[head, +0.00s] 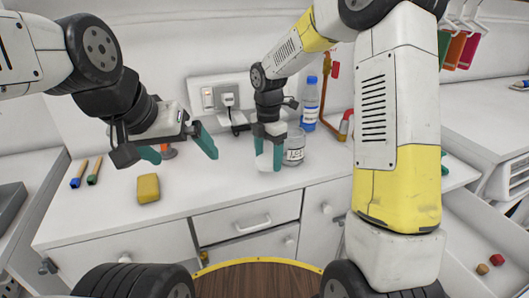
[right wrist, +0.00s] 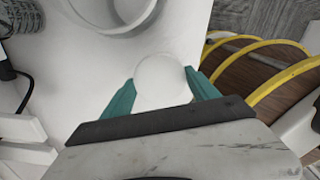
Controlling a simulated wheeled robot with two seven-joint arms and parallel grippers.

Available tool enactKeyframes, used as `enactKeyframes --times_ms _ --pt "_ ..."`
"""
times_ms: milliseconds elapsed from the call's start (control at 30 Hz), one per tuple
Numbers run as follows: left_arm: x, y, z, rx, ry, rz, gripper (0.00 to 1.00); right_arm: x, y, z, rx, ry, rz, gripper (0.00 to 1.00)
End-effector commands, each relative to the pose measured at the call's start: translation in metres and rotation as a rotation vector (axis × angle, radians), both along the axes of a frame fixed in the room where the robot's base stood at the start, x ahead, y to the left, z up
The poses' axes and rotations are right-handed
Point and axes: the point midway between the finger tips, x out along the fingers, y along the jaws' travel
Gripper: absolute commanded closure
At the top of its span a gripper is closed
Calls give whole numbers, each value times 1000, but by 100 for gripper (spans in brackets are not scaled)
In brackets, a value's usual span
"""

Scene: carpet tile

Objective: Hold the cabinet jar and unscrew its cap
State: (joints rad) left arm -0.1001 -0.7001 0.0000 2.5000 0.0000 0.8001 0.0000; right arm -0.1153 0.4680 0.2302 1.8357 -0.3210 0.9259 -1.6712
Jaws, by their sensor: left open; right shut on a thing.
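The glass jar (head: 295,149) with a dark-lettered label stands on the white counter. In the right wrist view its round rim (right wrist: 112,14) shows at the top edge, partly cut off. My right gripper (head: 268,157) is in front and to the left of the jar, pointing down. It is shut on a round white cap (right wrist: 162,80), held between its teal fingertips and apart from the jar. The cap also shows low between the fingers in the head view (head: 267,166). My left gripper (head: 181,153) is open and empty above the counter, left of the jar.
A yellow sponge (head: 148,188) and two markers (head: 94,171) lie at the left. A blue-capped bottle (head: 310,104) stands behind the jar, near a plugged wall socket (head: 222,96). The counter front between sponge and jar is clear. A drawer at lower right is open.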

Motion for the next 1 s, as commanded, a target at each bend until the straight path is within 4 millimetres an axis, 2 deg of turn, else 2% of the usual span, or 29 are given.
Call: enactKeyframes --times_ms 100,233,367,533,933,967,1000 --pt "0 0 0 0 0 0 0 20 3 -3 1 1 0 80" --pt "0 0 0 0 0 0 0 29 4 -3 0 0 -1 80" --pt "0 0 0 0 0 0 0 30 4 -13 0 2 0 80" --pt "0 0 0 0 0 0 0 29 4 -36 0 2 0 80" --pt "0 0 0 0 0 0 0 29 4 -42 0 0 0 80" --pt "0 0 0 0 0 0 0 30 4 -41 1 -1 0 25" --pt "0 0 0 0 0 0 0 30 4 -41 0 0 0 18"
